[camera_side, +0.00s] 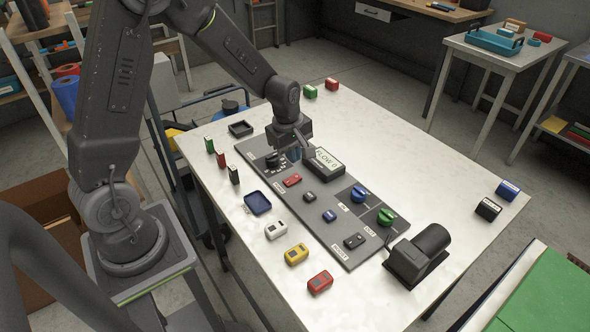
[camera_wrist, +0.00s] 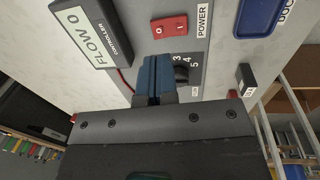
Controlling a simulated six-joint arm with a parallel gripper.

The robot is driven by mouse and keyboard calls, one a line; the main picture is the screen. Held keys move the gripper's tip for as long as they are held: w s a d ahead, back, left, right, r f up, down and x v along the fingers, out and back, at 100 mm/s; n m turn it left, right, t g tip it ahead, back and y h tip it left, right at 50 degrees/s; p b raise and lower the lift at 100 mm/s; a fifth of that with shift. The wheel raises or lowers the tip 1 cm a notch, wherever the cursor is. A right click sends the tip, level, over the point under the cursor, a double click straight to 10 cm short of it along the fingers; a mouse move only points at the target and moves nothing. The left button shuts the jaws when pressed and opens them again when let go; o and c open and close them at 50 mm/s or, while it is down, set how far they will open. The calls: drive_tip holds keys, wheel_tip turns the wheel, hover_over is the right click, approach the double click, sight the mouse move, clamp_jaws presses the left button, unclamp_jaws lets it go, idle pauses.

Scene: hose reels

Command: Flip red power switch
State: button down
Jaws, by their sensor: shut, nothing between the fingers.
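The red power switch (camera_side: 292,180) sits on the grey control panel (camera_side: 345,240), just in front of my gripper in the side view. In the wrist view the switch (camera_wrist: 170,27) lies beyond the fingertips, beside the word POWER. My gripper (camera_wrist: 155,62) has its blue fingers shut and empty, apart from the switch. In the side view my gripper (camera_side: 294,154) is low over the panel's far left part, close beside a black numbered dial (camera_side: 272,160). The fingers partly cover this dial (camera_wrist: 182,73) in the wrist view.
The controller box (camera_side: 324,164) reading FLOW 0 stands right of my gripper. A blue knob (camera_side: 359,194) and a green knob (camera_side: 385,216) stand farther along the panel. A blue tray (camera_side: 257,203) and several small coloured blocks lie around it. The table's right part is mostly clear.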

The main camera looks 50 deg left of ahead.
sight(292, 179)
drive_tip(key=f, duration=0.6)
drive_tip(key=shift+w, duration=0.4)
drive_tip(key=shift+f, duration=0.25)
drive_tip(key=shift+s, duration=0.1)
drive_tip(key=shift+s+r, duration=0.25)
drive_tip(key=shift+s, duration=0.4)
